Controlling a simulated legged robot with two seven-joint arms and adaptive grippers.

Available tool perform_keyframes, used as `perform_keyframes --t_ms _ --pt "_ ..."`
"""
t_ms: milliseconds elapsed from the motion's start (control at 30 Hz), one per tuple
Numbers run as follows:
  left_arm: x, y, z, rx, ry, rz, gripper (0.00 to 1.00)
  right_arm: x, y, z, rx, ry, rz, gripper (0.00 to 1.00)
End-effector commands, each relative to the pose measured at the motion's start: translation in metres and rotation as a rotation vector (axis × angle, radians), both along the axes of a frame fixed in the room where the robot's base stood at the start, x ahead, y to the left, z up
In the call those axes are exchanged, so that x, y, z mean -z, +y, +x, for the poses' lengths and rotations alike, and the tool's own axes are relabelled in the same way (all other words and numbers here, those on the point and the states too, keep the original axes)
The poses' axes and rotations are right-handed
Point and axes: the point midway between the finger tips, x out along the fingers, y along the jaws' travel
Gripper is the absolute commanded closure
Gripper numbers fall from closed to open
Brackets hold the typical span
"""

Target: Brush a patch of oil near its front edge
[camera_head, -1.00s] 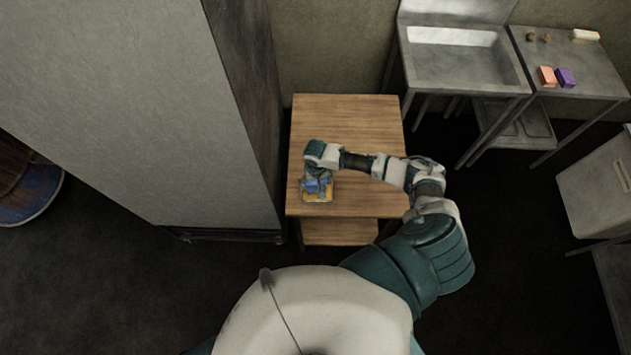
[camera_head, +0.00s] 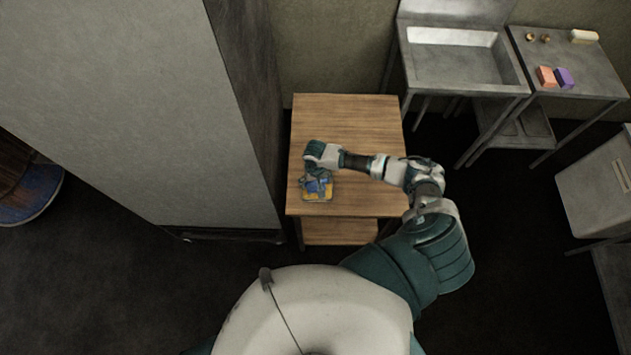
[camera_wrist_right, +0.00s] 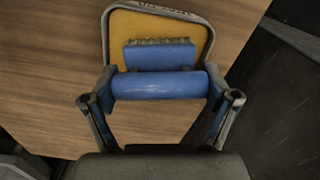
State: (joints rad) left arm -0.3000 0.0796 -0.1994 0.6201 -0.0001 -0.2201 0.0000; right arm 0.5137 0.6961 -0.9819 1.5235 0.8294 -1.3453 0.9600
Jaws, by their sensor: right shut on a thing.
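A blue brush (camera_wrist_right: 160,86) with a thick round handle and a row of grey bristles is held across my right gripper (camera_wrist_right: 160,95). The right gripper (camera_head: 316,180) is shut on the handle, with one finger at each end. Under and beyond the brush is a small tray with a grey rim (camera_wrist_right: 107,40) and a yellow, oil-like surface (camera_wrist_right: 128,24). The tray also shows in the head view (camera_head: 326,197), close to the table's front left corner, partly hidden by gripper and brush. I cannot tell whether the bristles touch the yellow surface. My left gripper is out of view.
The wooden table (camera_head: 350,115) is otherwise clear. A tall grey cabinet-like block (camera_head: 150,100) stands close on its left. At the back right are a metal sink (camera_head: 460,65) and a side table (camera_head: 590,75) with orange and purple blocks.

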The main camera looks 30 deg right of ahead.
Motion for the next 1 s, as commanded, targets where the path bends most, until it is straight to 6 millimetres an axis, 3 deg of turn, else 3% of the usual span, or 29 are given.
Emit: perform_keyframes --t_ms 1000 --pt "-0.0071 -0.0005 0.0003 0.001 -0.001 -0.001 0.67 0.0006 0.0003 -0.0001 0.0 0.0 0.0 0.42"
